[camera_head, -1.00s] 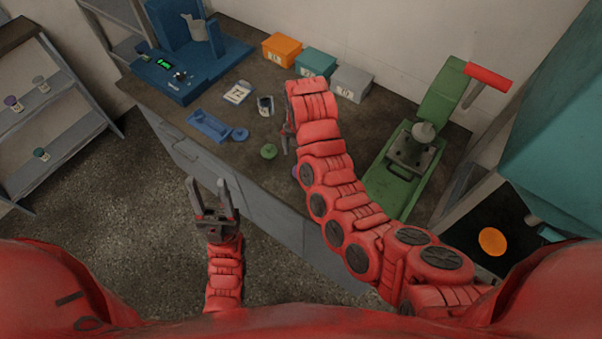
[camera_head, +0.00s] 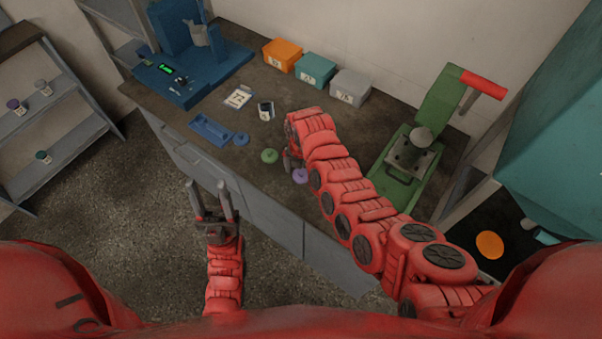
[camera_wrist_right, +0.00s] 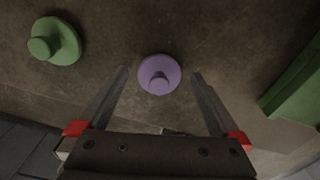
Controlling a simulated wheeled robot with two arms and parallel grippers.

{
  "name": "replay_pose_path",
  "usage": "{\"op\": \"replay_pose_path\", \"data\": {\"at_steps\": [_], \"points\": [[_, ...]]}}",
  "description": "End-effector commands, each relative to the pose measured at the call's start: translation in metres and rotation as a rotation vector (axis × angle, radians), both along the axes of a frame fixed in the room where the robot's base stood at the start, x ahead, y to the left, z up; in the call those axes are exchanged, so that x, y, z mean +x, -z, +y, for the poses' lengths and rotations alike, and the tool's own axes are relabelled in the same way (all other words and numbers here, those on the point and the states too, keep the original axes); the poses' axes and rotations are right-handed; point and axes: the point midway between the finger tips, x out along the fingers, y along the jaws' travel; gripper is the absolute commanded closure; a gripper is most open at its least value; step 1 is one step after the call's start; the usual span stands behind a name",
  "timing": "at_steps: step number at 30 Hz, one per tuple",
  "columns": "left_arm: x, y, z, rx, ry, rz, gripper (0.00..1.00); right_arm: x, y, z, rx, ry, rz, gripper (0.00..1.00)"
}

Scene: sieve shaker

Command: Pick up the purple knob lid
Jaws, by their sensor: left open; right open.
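The purple knob lid (camera_head: 300,175) lies on the dark bench top near its front edge, partly covered by my right arm in the head view. In the right wrist view the purple lid (camera_wrist_right: 159,75) lies flat with its knob up, just ahead of and between the open fingers. My right gripper (camera_wrist_right: 160,80) is open and empty; in the head view the right gripper (camera_head: 288,163) is mostly hidden by its own arm. My left gripper (camera_head: 211,187) is open and empty, over the floor in front of the bench.
A green knob lid (camera_head: 269,156) lies left of the purple one, and a blue lid (camera_head: 241,139) lies further left by a blue tray (camera_head: 210,129). A green press (camera_head: 412,160) stands at the right. Orange, teal and grey boxes line the wall.

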Motion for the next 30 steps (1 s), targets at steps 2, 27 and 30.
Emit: {"op": "replay_pose_path", "data": {"at_steps": [2,27,30], "points": [[-0.0001,-0.0001,0.0,0.0,0.0,0.0,0.5,0.0001,0.0008,0.0001,0.001,0.0,0.0,0.0],[0.0,0.0002,0.0,0.0,0.0,0.0,0.5,0.0006,0.0,0.0003,0.002,0.0,-0.002,0.84],[0.0,0.0012,0.0001,0.0,0.0,0.0,0.5,0.0009,-0.0011,0.0005,0.001,0.0,-0.003,0.84]]}}
